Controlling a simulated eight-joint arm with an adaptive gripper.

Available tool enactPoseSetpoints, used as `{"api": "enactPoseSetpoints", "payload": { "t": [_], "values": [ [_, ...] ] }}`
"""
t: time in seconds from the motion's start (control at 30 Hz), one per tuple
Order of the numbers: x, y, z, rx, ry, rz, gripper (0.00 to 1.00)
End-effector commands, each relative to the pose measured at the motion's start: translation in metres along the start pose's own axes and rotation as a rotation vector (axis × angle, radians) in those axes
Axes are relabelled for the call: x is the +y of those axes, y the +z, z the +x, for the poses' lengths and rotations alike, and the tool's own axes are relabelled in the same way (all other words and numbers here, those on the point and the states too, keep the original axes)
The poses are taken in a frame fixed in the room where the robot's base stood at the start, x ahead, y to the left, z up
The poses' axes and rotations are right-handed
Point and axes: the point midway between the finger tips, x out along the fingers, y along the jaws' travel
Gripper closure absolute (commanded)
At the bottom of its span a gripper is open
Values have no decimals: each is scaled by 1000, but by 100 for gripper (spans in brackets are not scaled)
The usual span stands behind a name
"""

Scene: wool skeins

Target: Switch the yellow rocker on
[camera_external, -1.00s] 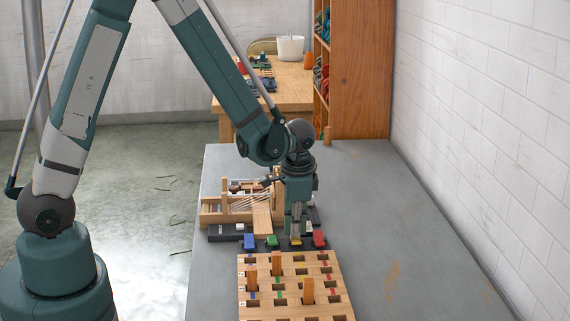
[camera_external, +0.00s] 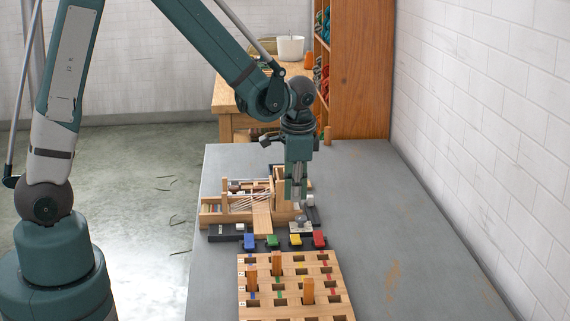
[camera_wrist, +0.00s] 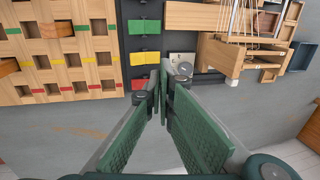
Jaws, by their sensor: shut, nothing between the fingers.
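The yellow rocker (camera_external: 295,240) sits in a row on a black strip, between the green rocker (camera_external: 272,241) and the red rocker (camera_external: 319,240). It also shows in the wrist view (camera_wrist: 144,58), uncovered. I cannot tell for sure which way it is tipped. My gripper (camera_external: 299,207) is shut and empty, pointing down above and behind the yellow rocker, apart from it. In the wrist view my fingertips (camera_wrist: 162,76) meet beside the yellow and red rockers, near a grey plate with a round knob (camera_wrist: 183,69).
A blue rocker (camera_external: 250,241) ends the row at left. A wooden slotted board (camera_external: 295,282) with upright pegs stands in front. A small wooden loom (camera_external: 240,205) stands behind and left of my gripper. The grey table (camera_external: 400,230) is clear to the right.

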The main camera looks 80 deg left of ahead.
Motion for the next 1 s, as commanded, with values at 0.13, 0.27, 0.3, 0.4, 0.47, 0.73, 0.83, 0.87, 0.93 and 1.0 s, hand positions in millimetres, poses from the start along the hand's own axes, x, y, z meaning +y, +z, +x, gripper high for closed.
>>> {"api": "enactPoseSetpoints", "payload": {
  "t": [0.13,0.27,0.3,0.4,0.47,0.73,0.83,0.87,0.93,1.0],
  "values": [
    [-3,0,-17,0,0,0,100],
    [-5,0,-25,0,0,0,100],
    [-5,0,-26,0,0,0,100],
    [-6,0,-29,0,0,0,100],
    [-6,0,-30,0,0,0,100],
    [-6,0,-29,0,0,0,100],
    [-6,0,-29,0,0,0,100],
    [-6,0,-29,0,0,0,100],
    [-6,0,-29,0,0,0,100],
    [-6,0,-30,1,0,0,100]
  ]
}}
